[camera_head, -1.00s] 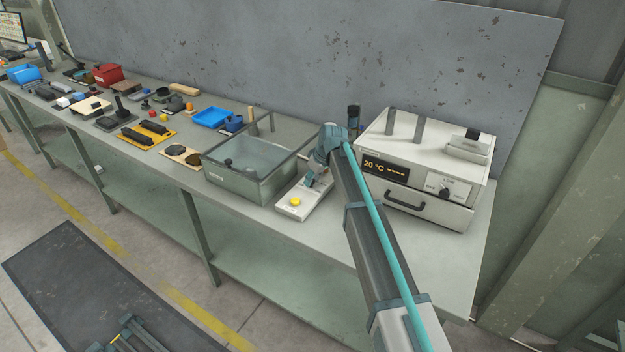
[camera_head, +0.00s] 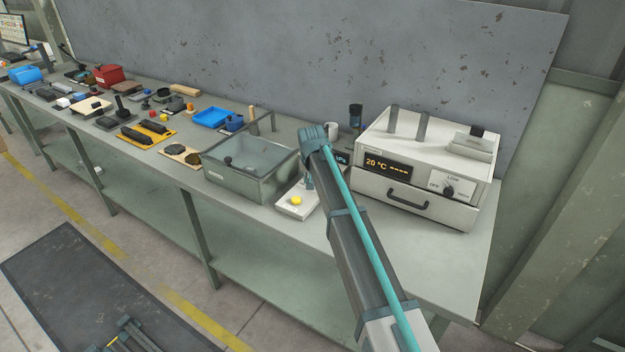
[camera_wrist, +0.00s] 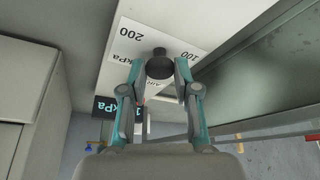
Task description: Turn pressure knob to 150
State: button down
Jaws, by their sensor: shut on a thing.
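In the wrist view a dark round pressure knob (camera_wrist: 159,64) stands on a pale panel (camera_wrist: 165,22) marked 200, 100, kPa and AIR. My gripper (camera_wrist: 160,70) has its two teal fingers on either side of the knob, shut on it. The mark the knob points to is hidden. A dark kPa display (camera_wrist: 107,107) is partly covered by my gripper; its number is not readable. In the head view the display (camera_head: 342,158) shows beside my arm, which hides the knob. The unit's pale base (camera_head: 293,210) carries a yellow button (camera_head: 296,200).
A white oven-like box (camera_head: 405,207) with a 20 °C display and an OFF/LOW dial stands close on the right. Several small objects fill the bench farther left. The bench's front right corner (camera_head: 455,270) is clear.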

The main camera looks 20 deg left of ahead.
jog(key=shift+a+m+h, duration=0.1)
jog(key=shift+m+h, duration=0.2)
jog(key=shift+m, duration=0.3)
jog(key=c, duration=0.9)
grip_release()
jog(key=shift+o, duration=0.2)
jog(key=v, duration=1.2)
